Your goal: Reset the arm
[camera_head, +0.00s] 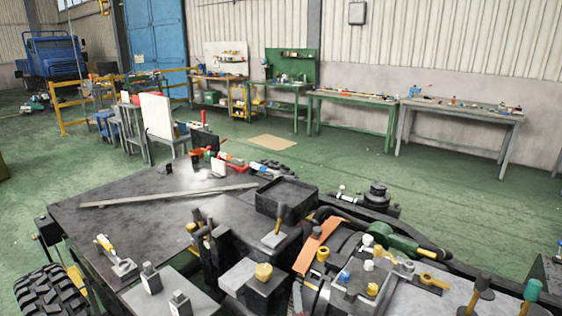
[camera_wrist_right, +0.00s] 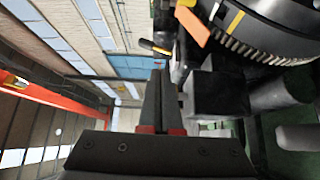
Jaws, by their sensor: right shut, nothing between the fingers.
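My right gripper (camera_head: 208,235) is dark and sits low in the middle of the head view, among the parts on the near side of the metal table. In the right wrist view, the two dark fingers of the gripper (camera_wrist_right: 159,74) lie together, shut with nothing between them. A dark-handled tool with a yellow part (camera_wrist_right: 153,47) shows just beyond the fingertips. It cannot be told whether the fingers touch it. My left gripper is not in view.
The metal table (camera_head: 150,205) carries a long bar (camera_head: 165,196), a black tray (camera_head: 287,194) and a yellow-handled tool (camera_head: 115,256). An orange strip (camera_head: 318,245) lies right of my right gripper. Workbenches (camera_head: 355,97) stand along the far wall, with open green floor before them.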

